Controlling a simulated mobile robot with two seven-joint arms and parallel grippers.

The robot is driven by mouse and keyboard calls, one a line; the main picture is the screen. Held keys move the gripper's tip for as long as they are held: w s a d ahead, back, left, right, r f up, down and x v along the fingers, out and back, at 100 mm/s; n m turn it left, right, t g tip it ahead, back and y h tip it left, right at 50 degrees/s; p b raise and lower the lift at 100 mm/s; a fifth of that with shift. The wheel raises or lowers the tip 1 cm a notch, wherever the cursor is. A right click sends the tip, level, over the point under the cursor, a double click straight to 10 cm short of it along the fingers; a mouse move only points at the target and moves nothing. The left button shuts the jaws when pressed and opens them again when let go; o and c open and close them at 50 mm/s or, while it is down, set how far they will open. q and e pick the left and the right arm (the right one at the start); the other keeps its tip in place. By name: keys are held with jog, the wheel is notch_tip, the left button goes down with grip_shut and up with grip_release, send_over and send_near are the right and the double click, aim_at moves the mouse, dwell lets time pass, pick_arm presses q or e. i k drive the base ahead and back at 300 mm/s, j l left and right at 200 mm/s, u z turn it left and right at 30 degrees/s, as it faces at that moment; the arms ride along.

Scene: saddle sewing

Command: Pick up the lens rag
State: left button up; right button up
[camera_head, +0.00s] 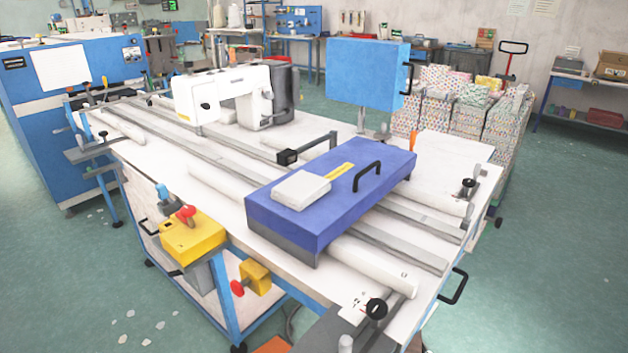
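A pale grey, soft-edged block like a folded cloth (300,190) lies flat on top of a blue box (345,215), near its left end. It is the only thing in view that looks like the lens rag, but I cannot tell for sure. Nothing covers it. Neither of my grippers shows in this view.
The blue box has a raised black handle and a yellow strip beside the cloth. It sits across rails on a white worktable (215,205). A white sewing machine (235,95) stands behind to the left. A blue panel (367,72) rises behind the box. Yellow parts (190,238) jut from the front edge.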

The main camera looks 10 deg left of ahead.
aim_at(304, 188)
jog(key=i+j+z, duration=0.1)
jog(key=j+z, duration=1)
jog(key=j, duration=0.15)
jog(key=k, duration=0.05)
